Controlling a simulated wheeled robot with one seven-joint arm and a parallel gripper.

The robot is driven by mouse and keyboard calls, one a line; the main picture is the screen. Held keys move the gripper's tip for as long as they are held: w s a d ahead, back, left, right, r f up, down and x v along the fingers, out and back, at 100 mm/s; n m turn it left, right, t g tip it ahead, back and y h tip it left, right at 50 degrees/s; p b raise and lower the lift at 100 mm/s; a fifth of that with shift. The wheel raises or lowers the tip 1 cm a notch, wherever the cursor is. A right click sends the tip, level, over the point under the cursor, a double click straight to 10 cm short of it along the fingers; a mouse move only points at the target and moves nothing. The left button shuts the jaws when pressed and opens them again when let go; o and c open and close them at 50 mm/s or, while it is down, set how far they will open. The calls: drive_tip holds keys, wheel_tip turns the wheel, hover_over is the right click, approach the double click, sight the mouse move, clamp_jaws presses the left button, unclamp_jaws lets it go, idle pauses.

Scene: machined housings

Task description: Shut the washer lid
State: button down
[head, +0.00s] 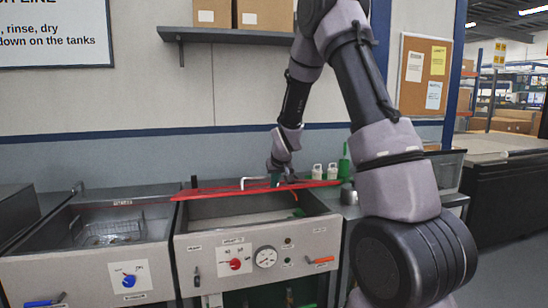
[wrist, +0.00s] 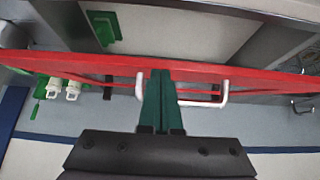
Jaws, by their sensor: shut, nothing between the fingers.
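The washer (head: 225,258) is the middle tank, with a red dial and a round gauge on its front. Its red lid (head: 215,191) is raised, seen nearly edge-on behind the open basin. A white bar handle (head: 250,181) sticks up from the lid. In the wrist view the lid (wrist: 80,66) runs across the picture and the handle (wrist: 225,92) shows on both sides of my fingers. My gripper (wrist: 158,74) has green fingers, shut with nothing between them, at the lid by the handle. It also shows in the head view (head: 276,180). Whether the fingertips touch the lid is unclear.
An open tank with a wire basket (head: 108,232) and blue dial stands to the left. White bottles (head: 324,172) and a green bottle (head: 344,164) stand behind the lid's right end. A shelf with boxes (head: 262,15) hangs above.

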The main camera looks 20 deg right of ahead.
wheel_tip(320, 180, down, 10)
drive_tip(key=s, duration=0.2)
drive_tip(key=shift+s+f, duration=0.2)
drive_tip(key=shift+s, duration=0.1)
